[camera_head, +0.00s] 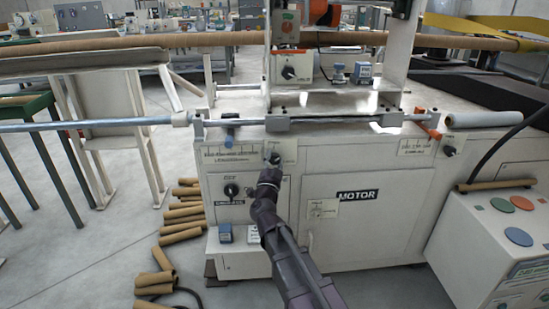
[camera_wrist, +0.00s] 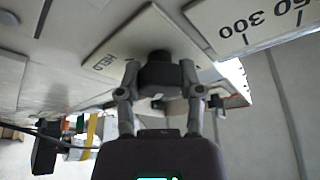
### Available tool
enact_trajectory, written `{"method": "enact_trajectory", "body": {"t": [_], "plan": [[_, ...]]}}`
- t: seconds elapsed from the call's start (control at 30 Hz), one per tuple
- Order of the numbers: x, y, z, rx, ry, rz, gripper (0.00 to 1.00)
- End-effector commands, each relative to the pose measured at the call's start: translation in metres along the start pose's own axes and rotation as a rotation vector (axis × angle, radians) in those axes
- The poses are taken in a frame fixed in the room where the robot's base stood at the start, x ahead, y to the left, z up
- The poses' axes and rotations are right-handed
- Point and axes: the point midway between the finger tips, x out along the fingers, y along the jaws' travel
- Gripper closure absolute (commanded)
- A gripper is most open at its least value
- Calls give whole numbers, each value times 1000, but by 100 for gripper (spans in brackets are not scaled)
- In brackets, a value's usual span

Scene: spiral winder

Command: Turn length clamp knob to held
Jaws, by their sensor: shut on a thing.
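The length clamp knob (camera_wrist: 160,72) is a dark round knob on a small white plate on the machine's front. The plate carries the word HELD, seen at an angle in the wrist view. My gripper (camera_wrist: 157,85) has its two fingers on either side of the knob and is shut on it. In the head view my gripper (camera_head: 270,168) reaches up to the panel just under the steel bar, and it covers most of the knob. Which way the knob points cannot be told.
A scale plate (camera_wrist: 250,22) with numbers sits close beside the knob. Another black knob (camera_head: 231,190) is lower left on the panel, and a MOTOR door (camera_head: 357,195) is to the right. Cardboard tubes (camera_head: 183,214) lie on the floor at left.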

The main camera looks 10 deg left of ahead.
Motion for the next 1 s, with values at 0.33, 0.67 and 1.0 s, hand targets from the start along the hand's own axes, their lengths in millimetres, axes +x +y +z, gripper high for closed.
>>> {"method": "enact_trajectory", "body": {"t": [0.33, 0.67, 1.0], "plan": [[3, -3, -2, 302, 2, 125, 99], [2, -3, -3, 591, 2, 244, 100], [2, -3, -2, 869, 0, 358, 100]]}}
